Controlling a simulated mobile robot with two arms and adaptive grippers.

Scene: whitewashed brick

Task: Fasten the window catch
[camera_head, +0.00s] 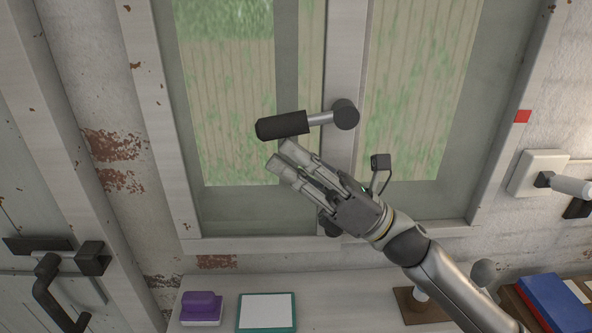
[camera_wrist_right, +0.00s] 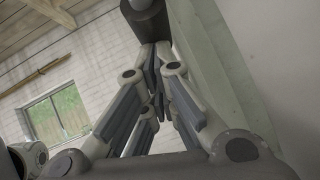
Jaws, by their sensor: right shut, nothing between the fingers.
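The window catch (camera_head: 283,126) is a black-gripped handle on a short metal stem, joined to a round dark pivot (camera_head: 345,114) on the window's middle upright. It points left and lies almost level, its free end slightly lower. My right gripper (camera_head: 280,155) is shut and empty just below the handle, its fingers pointing up and left. In the right wrist view a dark round end (camera_wrist_right: 148,14), probably the handle, shows just beyond the fingertips (camera_wrist_right: 155,55). My left gripper is not in view.
A ledge below the window holds a purple-topped block (camera_head: 201,308), a teal-framed card (camera_head: 266,311) and a blue book (camera_head: 553,303). A dark latch with a bent handle (camera_head: 50,275) is at the left. A white wall fitting (camera_head: 540,172) is at the right.

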